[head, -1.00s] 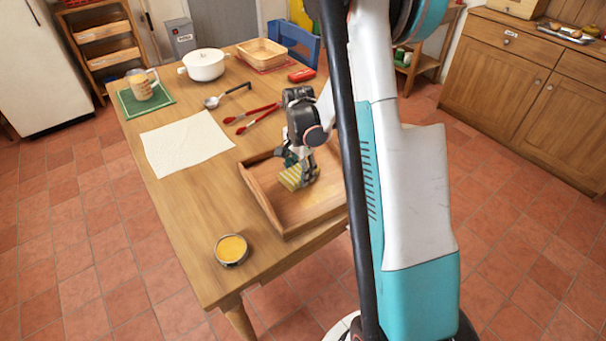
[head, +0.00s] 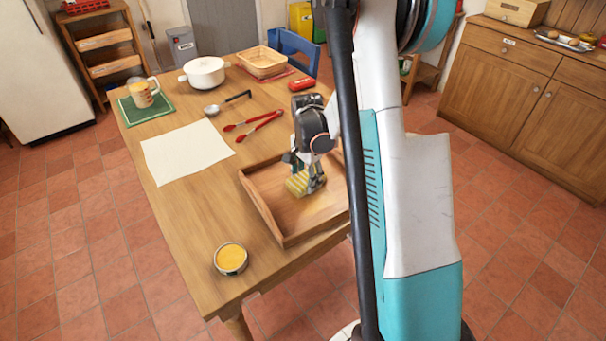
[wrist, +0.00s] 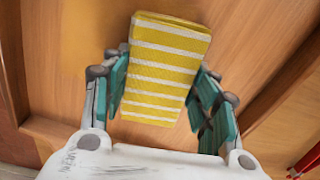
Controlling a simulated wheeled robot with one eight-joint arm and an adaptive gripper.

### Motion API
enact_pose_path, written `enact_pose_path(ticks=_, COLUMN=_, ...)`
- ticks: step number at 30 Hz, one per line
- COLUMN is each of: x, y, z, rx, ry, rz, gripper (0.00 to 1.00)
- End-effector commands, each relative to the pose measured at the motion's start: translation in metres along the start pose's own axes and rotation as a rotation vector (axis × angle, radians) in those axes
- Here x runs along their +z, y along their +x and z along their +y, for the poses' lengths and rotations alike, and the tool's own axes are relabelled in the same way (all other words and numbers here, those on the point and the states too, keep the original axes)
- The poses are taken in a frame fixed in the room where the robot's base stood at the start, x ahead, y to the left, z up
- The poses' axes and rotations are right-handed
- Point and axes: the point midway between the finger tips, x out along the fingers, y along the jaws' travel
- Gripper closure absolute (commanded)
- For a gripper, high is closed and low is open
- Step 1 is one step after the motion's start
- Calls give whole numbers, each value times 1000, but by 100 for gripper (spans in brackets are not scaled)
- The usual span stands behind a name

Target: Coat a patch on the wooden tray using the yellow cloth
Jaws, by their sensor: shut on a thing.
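The wooden tray (head: 272,218) lies on the near right part of the table, partly hidden by my arm. My gripper (head: 303,184) is inside the tray, low over its floor, and shut on the yellow cloth (head: 297,186). In the wrist view the yellow cloth (wrist: 165,65) is a folded block with white stripes between the teal finger pads of my gripper (wrist: 163,100). The cloth appears at or very near the tray floor; I cannot tell if it touches. No coated patch can be made out. An open round tin with yellow contents (head: 231,259) stands left of the tray.
A white paper sheet (head: 185,152), red tongs (head: 253,122), a ladle (head: 225,104), a white pot (head: 204,73), a basket (head: 263,62), and a mug (head: 143,92) on a green mat (head: 130,115) are on the table.

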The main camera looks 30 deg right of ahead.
Motion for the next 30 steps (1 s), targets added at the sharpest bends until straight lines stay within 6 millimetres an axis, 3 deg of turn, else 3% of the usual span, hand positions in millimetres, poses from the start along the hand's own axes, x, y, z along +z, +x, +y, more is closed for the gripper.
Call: enact_pose_path(ticks=30, x=11, y=-1, z=62, rx=1, ry=1, rz=0, gripper=68)
